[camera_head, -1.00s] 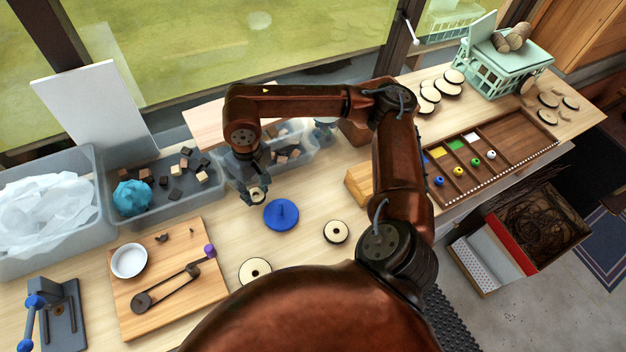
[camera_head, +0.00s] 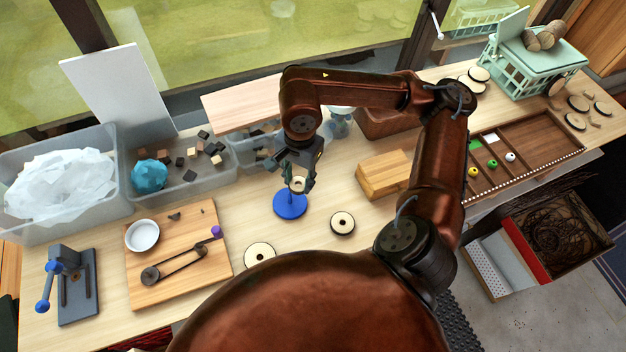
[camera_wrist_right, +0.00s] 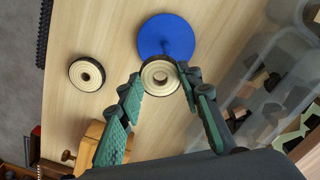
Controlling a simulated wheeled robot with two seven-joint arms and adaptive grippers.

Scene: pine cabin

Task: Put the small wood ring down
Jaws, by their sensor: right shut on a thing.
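My right gripper (camera_head: 298,184) is shut on the small wood ring (camera_head: 298,186), a pale disc with dark bark edge and a centre hole. The ring also shows between the fingertips in the wrist view (camera_wrist_right: 160,78). A blue stand (camera_head: 290,208), a round base with an upright peg, is on the table just below the gripper; the ring overlaps its near edge in the wrist view (camera_wrist_right: 150,38). Whether ring and peg touch cannot be told. Two larger wood rings lie flat: one (camera_head: 342,223) right of the stand, one (camera_head: 260,254) nearer me. My left gripper is not in view.
A wood board (camera_head: 200,277) with a white bowl (camera_head: 142,236) lies at left. Clear bins (camera_head: 190,194) stand along the back. Wooden blocks (camera_head: 385,174) sit right of the stand, and a divided tray (camera_head: 540,137) is farther right. Bare tabletop surrounds the rings.

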